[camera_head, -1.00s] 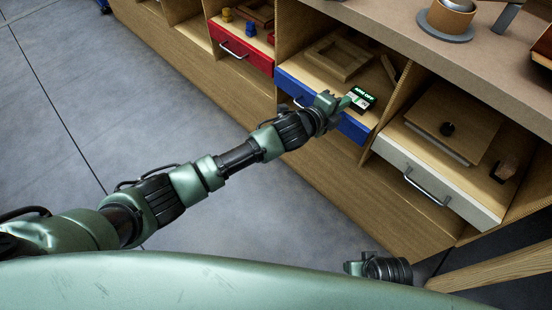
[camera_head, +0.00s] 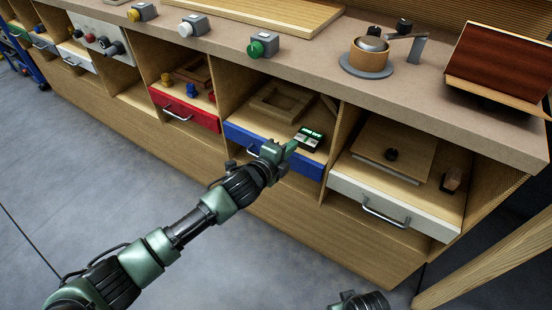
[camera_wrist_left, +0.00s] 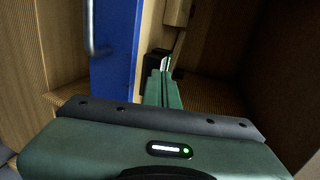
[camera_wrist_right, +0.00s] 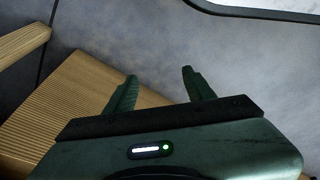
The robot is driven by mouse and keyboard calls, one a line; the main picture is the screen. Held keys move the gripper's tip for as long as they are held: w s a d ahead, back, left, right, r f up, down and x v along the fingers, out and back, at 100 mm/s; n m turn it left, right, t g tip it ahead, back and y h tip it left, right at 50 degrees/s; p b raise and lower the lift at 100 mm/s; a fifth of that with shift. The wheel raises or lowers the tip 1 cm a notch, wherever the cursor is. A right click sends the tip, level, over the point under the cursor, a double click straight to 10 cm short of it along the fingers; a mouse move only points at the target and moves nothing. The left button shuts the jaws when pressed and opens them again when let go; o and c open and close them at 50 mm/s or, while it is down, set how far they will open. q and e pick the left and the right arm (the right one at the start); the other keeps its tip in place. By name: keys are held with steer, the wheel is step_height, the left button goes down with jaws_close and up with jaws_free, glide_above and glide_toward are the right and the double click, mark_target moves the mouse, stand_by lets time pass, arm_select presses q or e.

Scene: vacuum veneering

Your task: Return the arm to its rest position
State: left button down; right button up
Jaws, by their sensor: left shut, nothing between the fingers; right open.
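My left gripper (camera_head: 290,148) reaches from the left to the front of the blue drawer (camera_head: 240,136). Its fingers are shut and empty, and their tips are near a small black device with a lit green display (camera_head: 309,136) in the compartment. I cannot tell whether they touch it. In the left wrist view the closed green fingers (camera_wrist_left: 163,88) point past the blue drawer front (camera_wrist_left: 116,60) into the compartment. My right gripper (camera_wrist_right: 158,88) is open and empty in its wrist view, above the floor and a wooden piece. In the head view only part of the right arm shows at the bottom.
A red drawer (camera_head: 185,109) and a white drawer (camera_head: 392,206) flank the blue one. The grey floor (camera_head: 110,190) at left is open.

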arm_select(q)
steer(key=v, duration=0.5)
steer(key=s+a+f+n+g+y, duration=0.35)
steer(key=s+a+f+n, duration=0.6)
steer(key=f, duration=0.45)
steer(key=s+a+f+n+g+y, duration=0.3)
steer(key=s+a+f+n+y, duration=0.1)
steer(key=s+a+f+n, duration=0.75)
steer(key=s+a+f+g+p, duration=0.1)
steer(key=s+p, duration=0.4)
steer(key=s, duration=0.5)
steer(key=s+a+f+n+g+p, duration=0.1)
steer(key=s+a+f+p, duration=0.3)
steer(key=s, duration=0.6)
steer(key=s+a+f+g+y+p, duration=0.1)
steer(key=s+a+f+g+p, duration=0.1)
steer(key=s+p, duration=0.6)
steer(key=shift+s+f+n, duration=0.4)
steer(key=shift+s+f, duration=0.3)
steer(key=shift+s, duration=0.5)
arm_select(e)
steer(key=s+d+f, duration=0.1)
steer(key=s+f, duration=0.1)
steer(key=s, duration=0.7)
steer(key=s+d+f+g, duration=0.1)
steer(key=s+d, duration=0.1)
steer(key=s, duration=0.7)
steer(key=shift+s+f+g, duration=0.3)
steer(key=shift+s+f, duration=0.05)
